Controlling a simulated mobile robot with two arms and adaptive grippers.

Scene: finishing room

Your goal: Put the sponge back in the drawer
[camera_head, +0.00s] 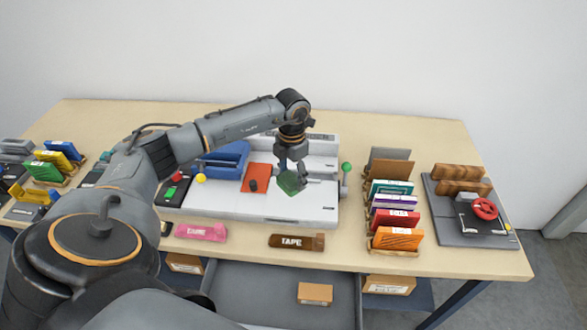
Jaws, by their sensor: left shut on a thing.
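My left gripper (293,172) is shut on a green block, which looks like the sponge (288,184). It holds the sponge over the white machine (312,213) on the bench; the gap beneath it is hard to judge. An open grey drawer (252,281) sits below the bench's front edge, nearer to me than the sponge. A small cardboard box (315,293) lies in the drawer. My right gripper is not in view.
A pink packet (201,232) and a brown tape packet (297,242) lie along the wooden bench's (346,257) front edge. A blue tray (224,159) and an orange sheet (256,178) are by the machine. Racked colored packs (393,219) stand right.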

